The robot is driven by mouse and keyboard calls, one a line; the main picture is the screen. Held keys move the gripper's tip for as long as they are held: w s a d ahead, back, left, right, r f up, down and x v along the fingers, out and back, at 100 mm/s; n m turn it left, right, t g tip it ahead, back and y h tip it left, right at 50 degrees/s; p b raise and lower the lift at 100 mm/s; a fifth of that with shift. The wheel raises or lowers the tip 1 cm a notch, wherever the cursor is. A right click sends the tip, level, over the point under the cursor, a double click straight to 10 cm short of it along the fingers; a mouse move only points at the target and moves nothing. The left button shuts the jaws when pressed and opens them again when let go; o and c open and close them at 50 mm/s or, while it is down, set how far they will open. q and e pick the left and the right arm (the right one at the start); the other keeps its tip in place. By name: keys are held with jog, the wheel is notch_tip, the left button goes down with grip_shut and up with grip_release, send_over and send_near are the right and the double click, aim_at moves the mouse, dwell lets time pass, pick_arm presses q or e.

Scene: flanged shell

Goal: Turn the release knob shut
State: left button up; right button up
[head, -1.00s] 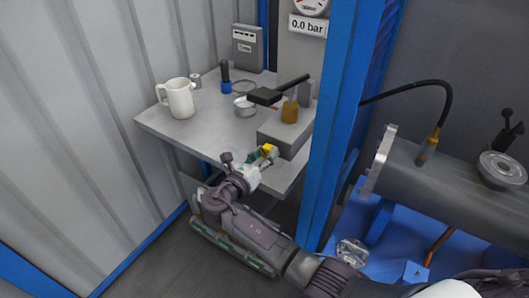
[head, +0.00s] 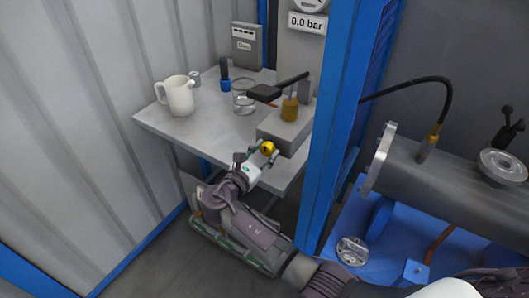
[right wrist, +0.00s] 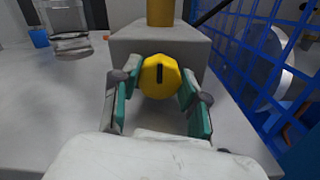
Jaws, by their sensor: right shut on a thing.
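The yellow release knob (head: 267,148) sits on the front of the grey block (head: 284,126) at the table's edge. In the right wrist view the knob (right wrist: 160,76) faces me, with a dark mark standing nearly upright on it. My right gripper (head: 264,151) reaches it from the front. In the right wrist view its teal-padded fingers (right wrist: 158,88) are shut on the knob, one at each side. My left gripper is not in view.
A black lever (head: 283,90) and brass post (head: 290,109) rise above the block. A blue post (head: 334,130) stands just right.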

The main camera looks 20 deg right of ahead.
dwell(0.4)
jog(key=o, duration=0.9)
jog(key=v, duration=0.7)
jog(key=shift+s+a, duration=0.1)
jog(key=shift+a, duration=0.1)
jog(key=shift+f, duration=0.1)
